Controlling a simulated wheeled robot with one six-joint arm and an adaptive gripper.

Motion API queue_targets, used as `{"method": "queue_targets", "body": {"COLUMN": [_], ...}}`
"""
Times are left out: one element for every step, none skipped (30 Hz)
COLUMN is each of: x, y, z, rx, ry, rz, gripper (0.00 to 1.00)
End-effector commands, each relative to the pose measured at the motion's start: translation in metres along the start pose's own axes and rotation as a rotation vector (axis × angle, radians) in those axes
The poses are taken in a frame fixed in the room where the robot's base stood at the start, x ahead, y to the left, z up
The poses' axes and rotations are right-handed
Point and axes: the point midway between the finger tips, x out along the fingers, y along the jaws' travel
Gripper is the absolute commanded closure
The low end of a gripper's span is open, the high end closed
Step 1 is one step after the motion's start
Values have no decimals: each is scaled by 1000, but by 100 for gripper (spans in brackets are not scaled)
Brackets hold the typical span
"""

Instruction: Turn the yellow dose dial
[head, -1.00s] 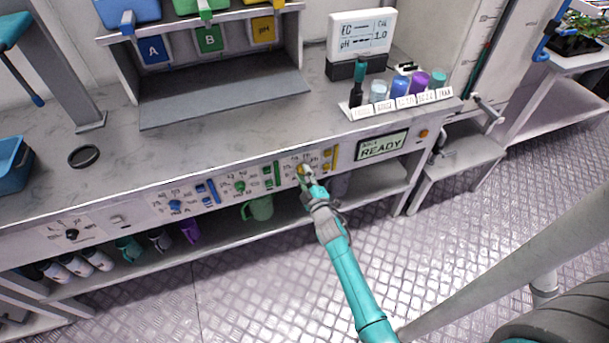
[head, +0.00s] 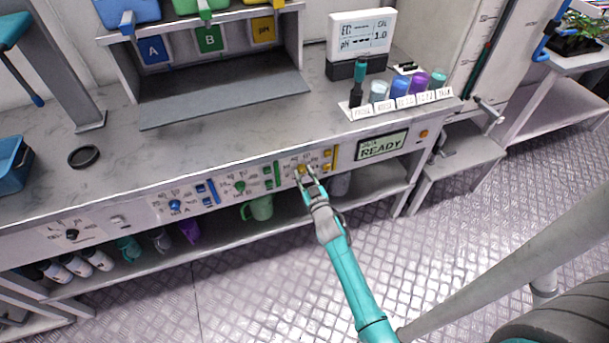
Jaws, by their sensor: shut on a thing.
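The yellow dose dial (head: 302,168) is on the front panel of the bench, in the yellow section right of the green one. My gripper (head: 305,172) reaches it from the front and is shut on it, one finger on each side. The fingers hide part of the dial, and its pointer setting is too small to read. The display (head: 382,145) to the right shows READY.
A blue dial (head: 175,206) and a green dial (head: 239,187) sit left on the same panel. A yellow slider (head: 335,155) is close on the right. A green jug (head: 258,208) stands on the shelf below. The floor in front is clear.

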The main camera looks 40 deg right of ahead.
Motion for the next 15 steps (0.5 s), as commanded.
{"method": "queue_targets", "body": {"x": [0,0,0,0,0,0,0,0,0,0,0,0,0,0,0], "y": [0,0,0,0,0,0,0,0,0,0,0,0,0,0,0], "z": [1,1,1,1,1,1,1,1,1,1,1,1,1,1,1], "rx": [25,38,56,66,78,89,97,105,113,118,121,125,128,130,132], "ry": [-2,-2,-2,-2,-2,-2,-2,-2,-2,-2,-2,-2,-2,-2,-2], "rz": [0,0,0,0,0,0,0,0,0,0,0,1,1,1,0], "gripper": [100,100,100,100,100,100,100,100,100,100,100,100,100,100,100]}}
